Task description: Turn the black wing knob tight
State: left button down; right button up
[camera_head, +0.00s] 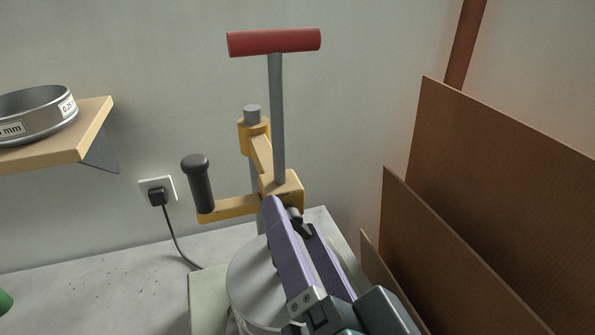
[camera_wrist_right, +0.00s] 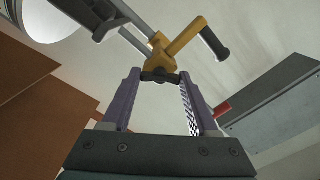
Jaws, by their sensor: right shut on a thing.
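The black wing knob (camera_head: 295,211) sits on the front of the yellow bracket (camera_head: 289,188), largely hidden by my fingers in the head view. In the right wrist view the knob (camera_wrist_right: 160,77) shows as a dark piece between the two fingertips, below the yellow bracket (camera_wrist_right: 158,60). My right gripper (camera_head: 291,214) has purple fingers and reaches up from the lower right. It is shut on the knob, one finger on each side; the fingertips also show in the right wrist view (camera_wrist_right: 160,75). My left gripper is in neither view.
A grey rod with a red crossbar (camera_head: 274,42) rises from the bracket. A yellow arm with a black grip (camera_head: 197,183) extends left. A metal drum (camera_head: 252,283) stands below. Brown boards (camera_head: 500,190) lean at right. A shelf (camera_head: 95,125) holds a sieve (camera_head: 40,115).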

jog(key=shift+m+b, duration=0.75)
jog(key=shift+m, duration=2.95)
jog(key=o, duration=1.4)
